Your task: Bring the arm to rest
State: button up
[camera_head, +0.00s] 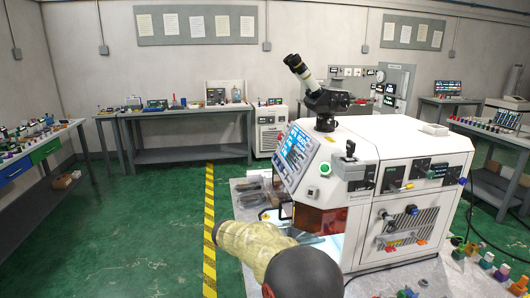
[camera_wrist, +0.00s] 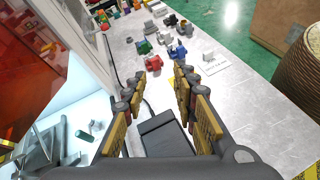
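In the wrist view my gripper (camera_wrist: 161,80) has its two fingers with yellow-brown pads spread apart. Nothing shows between the pads, and the grey tabletop (camera_wrist: 205,110) lies beyond them. In the head view my arm (camera_head: 255,245), with a pale yellow sleeve and a dark rounded end, is at the bottom centre, in front of the white machine (camera_head: 410,145). My gripper cannot be made out in the head view.
The machine's orange-tinted window (camera_head: 320,220) is close to my arm; an orange panel (camera_wrist: 30,65) fills the wrist view's left. Small coloured parts (camera_wrist: 178,52) lie scattered on the tabletop. A microscope (camera_head: 322,100) tops the machine. Green floor (camera_head: 140,220) is open to the left.

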jog(key=s+d+r+m+t+y, duration=0.1)
jog(key=s+d+r+m+y, duration=0.25)
jog(key=s, duration=0.45)
jog(key=s+d+r+m+y, duration=0.3)
jog(key=s+d+r+y, duration=0.15)
jog(key=s, duration=0.35)
jog(key=s+a+m+t+y, duration=0.1)
jog(key=s+m+t+y, duration=0.4)
jog(key=s, duration=1.1)
jog(key=shift+s+a+r+m+t, duration=0.15)
jog(key=shift+a+r+m+t, duration=0.2)
jog(key=shift+m, duration=1.1)
